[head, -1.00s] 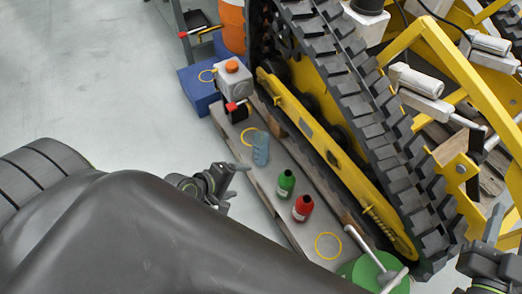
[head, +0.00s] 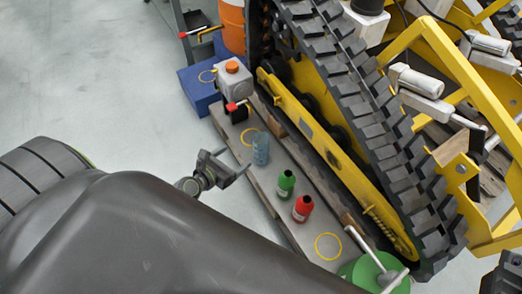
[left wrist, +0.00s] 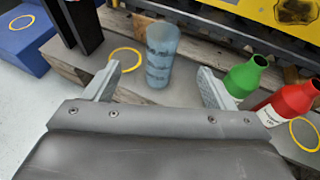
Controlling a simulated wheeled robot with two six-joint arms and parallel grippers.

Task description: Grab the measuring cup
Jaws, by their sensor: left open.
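The measuring cup (head: 261,149) is a translucent blue-grey cup with darker bands, standing upright on the wooden plank beside the track. In the left wrist view the cup (left wrist: 162,55) stands just beyond the fingertips, about midway between them. My left gripper (head: 228,162) is open and empty, left of the cup and apart from it. Its two fingers (left wrist: 159,78) spread on both sides in the left wrist view. A dark part of my right arm shows at the lower right edge of the head view; its jaws cannot be made out.
A green bottle (head: 286,184) and a red bottle (head: 302,208) stand close to the right of the cup. A grey canister with an orange cap (head: 233,78) stands farther back. The yellow tracked carrier (head: 335,160) bounds the plank; open floor lies left.

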